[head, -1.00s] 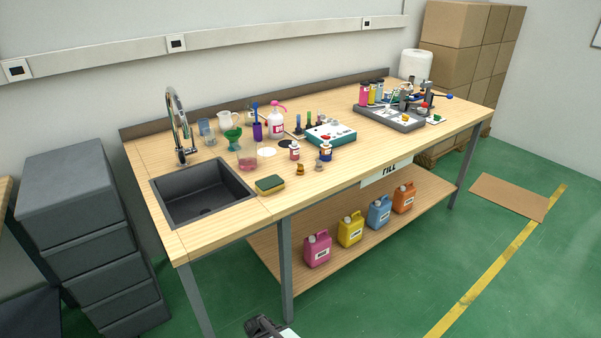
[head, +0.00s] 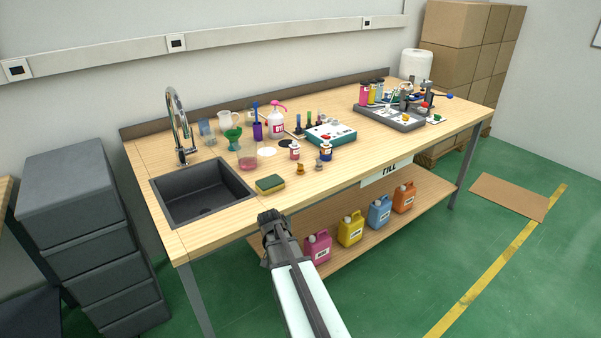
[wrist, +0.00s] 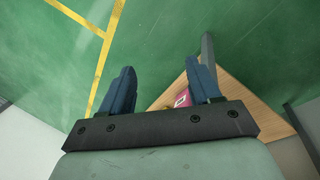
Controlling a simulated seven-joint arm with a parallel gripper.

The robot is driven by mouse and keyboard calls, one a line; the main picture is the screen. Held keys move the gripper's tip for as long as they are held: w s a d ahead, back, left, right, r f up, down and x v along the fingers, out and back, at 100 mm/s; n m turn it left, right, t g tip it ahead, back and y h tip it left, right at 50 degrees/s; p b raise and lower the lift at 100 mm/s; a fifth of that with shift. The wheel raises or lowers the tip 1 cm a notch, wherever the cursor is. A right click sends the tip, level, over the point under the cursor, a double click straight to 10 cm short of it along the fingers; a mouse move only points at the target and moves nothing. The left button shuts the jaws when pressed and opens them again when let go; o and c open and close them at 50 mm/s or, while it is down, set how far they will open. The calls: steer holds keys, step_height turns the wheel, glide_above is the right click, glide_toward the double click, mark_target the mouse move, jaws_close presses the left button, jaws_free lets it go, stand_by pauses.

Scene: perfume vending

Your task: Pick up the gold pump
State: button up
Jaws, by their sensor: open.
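Two small gold-brown pieces stand near the front edge of the workbench: one (head: 301,169) on the left and another (head: 319,164) just right of it. They are too small to tell for certain which is the gold pump. My gripper (head: 270,218) is in front of the bench edge, below and left of these pieces, apart from them. In the wrist view my gripper (wrist: 161,70) has its two fingers spread with nothing held between them. Neither gold-brown piece shows in the wrist view.
A yellow-green sponge (head: 270,184) and a dark sink (head: 203,193) lie left of the pieces. Two small labelled bottles (head: 294,151) (head: 326,152) stand behind them. A teal-edged box (head: 331,133) is farther back. Coloured jugs (head: 350,230) stand on the lower shelf.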

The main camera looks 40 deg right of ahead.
steer(key=w+d+r+m, duration=0.25)
steer(key=d+r, duration=0.35)
steer(key=r, duration=0.3)
step_height(320, 180, up, 21)
steer(key=n+t+h, duration=0.1)
steer(key=n+t, duration=0.2)
steer(key=t, duration=0.2)
glide_above(300, 166)
steer(key=s+a, duration=0.3)
steer(key=a, duration=0.1)
steer(key=shift+m+h, duration=0.3)
steer(key=shift+m, duration=0.05)
steer(key=x, duration=1.3)
steer(key=shift+d, duration=0.1)
steer(key=shift+c, duration=0.2)
steer(key=c, duration=1.1)
